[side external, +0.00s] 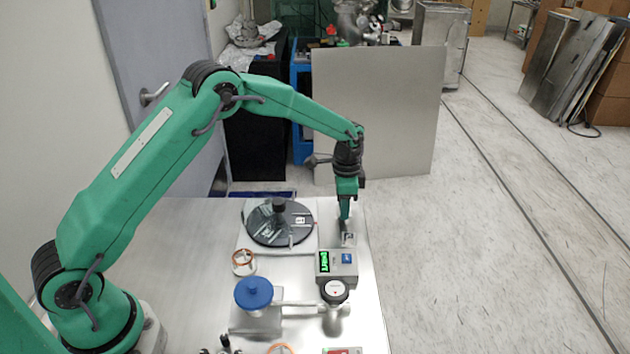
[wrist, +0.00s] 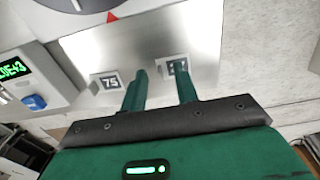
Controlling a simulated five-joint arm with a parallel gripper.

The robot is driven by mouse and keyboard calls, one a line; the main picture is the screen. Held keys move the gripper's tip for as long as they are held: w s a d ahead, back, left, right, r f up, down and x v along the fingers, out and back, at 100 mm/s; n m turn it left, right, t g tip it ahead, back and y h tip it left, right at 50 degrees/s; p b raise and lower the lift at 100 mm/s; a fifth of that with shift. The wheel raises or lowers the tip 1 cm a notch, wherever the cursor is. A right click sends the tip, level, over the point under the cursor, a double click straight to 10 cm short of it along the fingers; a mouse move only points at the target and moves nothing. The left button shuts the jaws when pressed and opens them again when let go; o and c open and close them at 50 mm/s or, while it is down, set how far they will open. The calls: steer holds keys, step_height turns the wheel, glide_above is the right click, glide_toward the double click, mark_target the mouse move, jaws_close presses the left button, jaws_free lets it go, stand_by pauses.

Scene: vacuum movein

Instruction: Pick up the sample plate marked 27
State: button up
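Two small square plates with printed marks lie on a bare metal sheet (wrist: 150,40) in the wrist view. The left plate is marked 75 (wrist: 107,83). The right plate (wrist: 164,66) is partly covered by my right finger, and its mark is only partly readable. The left finger is just right of the 75 plate; the right finger overlaps the other plate. In the side view my gripper (side external: 345,220) points down over the sheet's far right end, close to a small plate (side external: 348,239).
A gauge box with a green display (side external: 337,262) stands in front of my gripper. A round dark disc with a black knob (side external: 279,222) is to its left. A blue-capped fitting (side external: 253,293) and a round gauge (side external: 334,291) stand nearer. Floor lies beyond the table's right edge.

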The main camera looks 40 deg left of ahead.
steer(key=shift+f, duration=0.35)
jaws_close()
steer(key=shift+r, duration=0.1)
stand_by(0.3)
steer(key=shift+r, duration=0.7)
steer(key=r, duration=0.3)
steer(key=shift+s+d+r, duration=0.1)
steer(key=shift+s+d, duration=0.1)
steer(key=shift+d, duration=0.2)
steer(key=s+d+r, duration=0.6)
steer(key=d, duration=0.2)
steer(key=shift+s+d+r, duration=0.15)
steer(key=shift+d, duration=0.2)
